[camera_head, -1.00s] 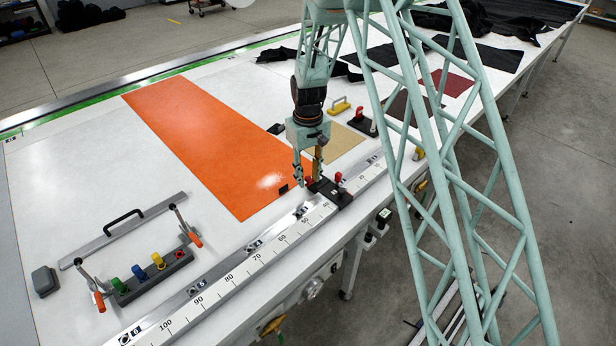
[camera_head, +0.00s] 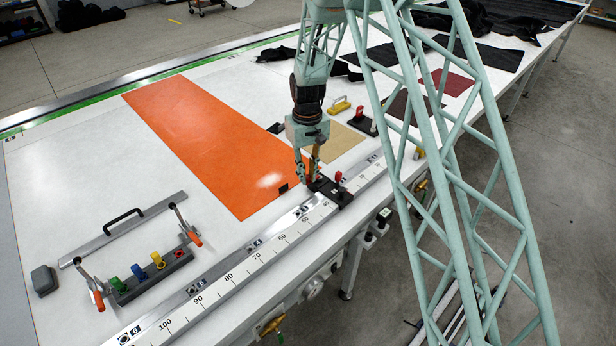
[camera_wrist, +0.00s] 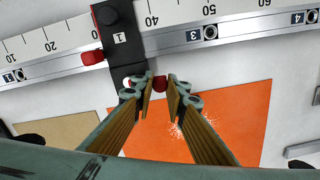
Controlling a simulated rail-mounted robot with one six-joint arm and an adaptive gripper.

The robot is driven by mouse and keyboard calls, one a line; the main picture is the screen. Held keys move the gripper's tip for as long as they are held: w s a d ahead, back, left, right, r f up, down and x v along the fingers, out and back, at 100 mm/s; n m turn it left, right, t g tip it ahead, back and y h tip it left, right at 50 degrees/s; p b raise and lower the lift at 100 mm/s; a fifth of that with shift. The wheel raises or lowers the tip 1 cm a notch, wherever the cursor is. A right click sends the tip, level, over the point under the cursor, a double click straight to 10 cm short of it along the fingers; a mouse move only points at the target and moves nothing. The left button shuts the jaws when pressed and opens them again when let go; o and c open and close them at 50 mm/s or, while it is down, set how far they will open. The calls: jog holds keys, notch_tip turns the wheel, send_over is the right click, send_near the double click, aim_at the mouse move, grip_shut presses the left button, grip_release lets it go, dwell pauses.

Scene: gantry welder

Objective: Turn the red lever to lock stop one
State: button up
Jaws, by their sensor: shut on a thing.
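Stop one is a black block with a "1" label, seen in the head view (camera_head: 341,198) and in the wrist view (camera_wrist: 121,46); it sits across the ruler rail. A red lever end (camera_wrist: 160,83) shows between my fingertips beside the block. My gripper (camera_wrist: 160,86) is shut on it, with a finger on each side. In the head view my gripper (camera_head: 308,178) points down at the block's table side, and the fingers mostly hide the lever.
The ruler rail (camera_head: 230,283) runs along the table's front edge. An orange sheet (camera_head: 205,145) lies beside my gripper, with a tan sheet (camera_head: 338,143) behind. A grey rack with coloured knobs (camera_head: 150,277) and a black-handled bar (camera_head: 125,231) lie at the left.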

jog(key=w+m+b, duration=0.1)
jog(key=m+b, duration=0.1)
jog(key=m, duration=0.1)
jog(key=shift+w+a+f+m, duration=0.1)
jog(key=shift+w+a+m, duration=0.2)
jog(key=shift+w+a, duration=0.1)
jog(key=w+m, duration=0.1)
jog(key=m, duration=0.1)
jog(key=m+b, duration=0.1)
jog(key=shift+w+a+m, duration=0.15)
jog(key=shift+w+m, duration=0.25)
jog(key=w+m+b, duration=0.1)
jog(key=m, duration=0.2)
jog(key=shift+w, duration=0.2)
jog(key=shift+w+d+m+b, duration=0.25)
jog(key=shift+w+m, duration=0.1)
jog(key=shift+m, duration=0.5)
jog(key=shift+w+d+m+b, duration=0.25)
jog(key=shift+w+m, duration=0.1)
jog(key=shift+m, duration=0.5)
jog(key=o, duration=0.9)
jog(key=shift+r, duration=0.25)
